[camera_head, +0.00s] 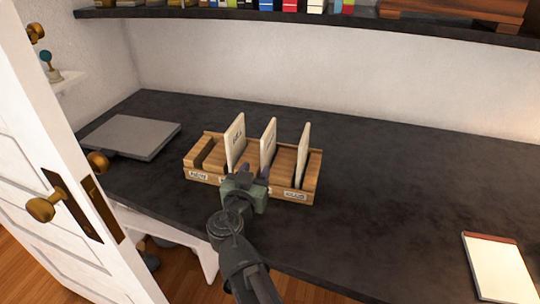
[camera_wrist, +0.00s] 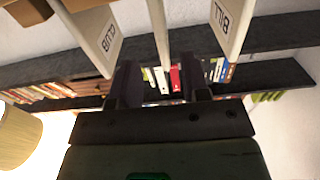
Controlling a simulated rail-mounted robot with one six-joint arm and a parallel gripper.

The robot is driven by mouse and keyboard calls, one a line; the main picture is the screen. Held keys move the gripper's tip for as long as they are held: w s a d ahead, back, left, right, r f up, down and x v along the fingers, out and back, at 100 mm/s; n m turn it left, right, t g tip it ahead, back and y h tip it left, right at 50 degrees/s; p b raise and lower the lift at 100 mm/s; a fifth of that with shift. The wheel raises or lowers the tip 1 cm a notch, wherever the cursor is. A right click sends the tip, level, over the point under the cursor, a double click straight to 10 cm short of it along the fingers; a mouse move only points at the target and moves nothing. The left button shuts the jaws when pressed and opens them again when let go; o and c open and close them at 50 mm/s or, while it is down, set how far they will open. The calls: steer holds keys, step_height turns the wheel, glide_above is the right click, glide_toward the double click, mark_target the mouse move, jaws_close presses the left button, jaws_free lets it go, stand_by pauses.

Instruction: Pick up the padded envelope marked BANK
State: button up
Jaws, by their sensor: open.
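Three cream padded envelopes stand upright in a wooden slotted rack (camera_head: 205,179) on the dark desk. The left envelope (camera_head: 236,142) reads BILL in the wrist view (camera_wrist: 228,25). The right envelope (camera_head: 303,152) reads CLUB in the wrist view (camera_wrist: 98,35). The middle envelope (camera_head: 268,142) has a marking too small to read; it is edge-on in the wrist view (camera_wrist: 158,25). No BANK marking is legible. My gripper (camera_head: 254,175) is open at the rack's front. In the wrist view, the middle envelope lines up with the gap between my fingers (camera_wrist: 160,85); contact cannot be told.
A grey flat laptop-like slab (camera_head: 131,137) lies left of the rack. A notepad (camera_head: 498,268) lies at the right. A dark shelf (camera_head: 330,18) with books runs above the desk. A white door (camera_head: 60,190) stands open at left.

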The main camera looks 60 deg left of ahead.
mark_target(266, 149)
steer(key=x, duration=1)
steer(key=shift+s, duration=0.1)
steer(key=shift+c, duration=0.4)
jaws_close()
